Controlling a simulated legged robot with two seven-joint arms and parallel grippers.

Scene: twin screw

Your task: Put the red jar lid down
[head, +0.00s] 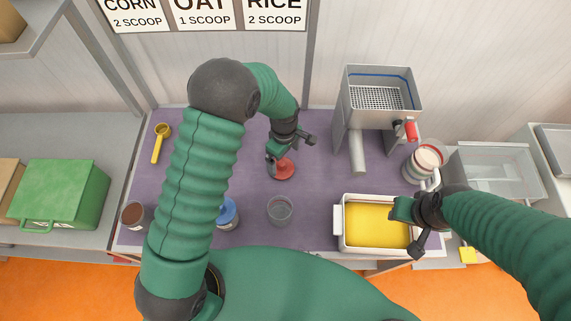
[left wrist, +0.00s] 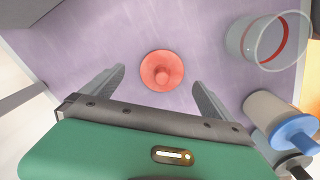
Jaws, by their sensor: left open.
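In the left wrist view the lid (left wrist: 162,72) shows whole between and beyond the fingertips, with clear gaps on both sides. My left gripper (head: 290,153) is open and empty, above the lid and apart from it. Its fingers also frame the left wrist view (left wrist: 158,78). My right gripper (head: 418,222) is over the right end of the white tray; its jaw state is unclear.
An open clear jar (head: 280,210) stands near the lid. A blue-lidded jar (head: 227,212) and a brown-filled jar (head: 133,215) stand left. A yellow scoop (head: 159,143) lies far left. A white tray with yellow inside (head: 376,226) and a grey hopper (head: 380,95) are at right.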

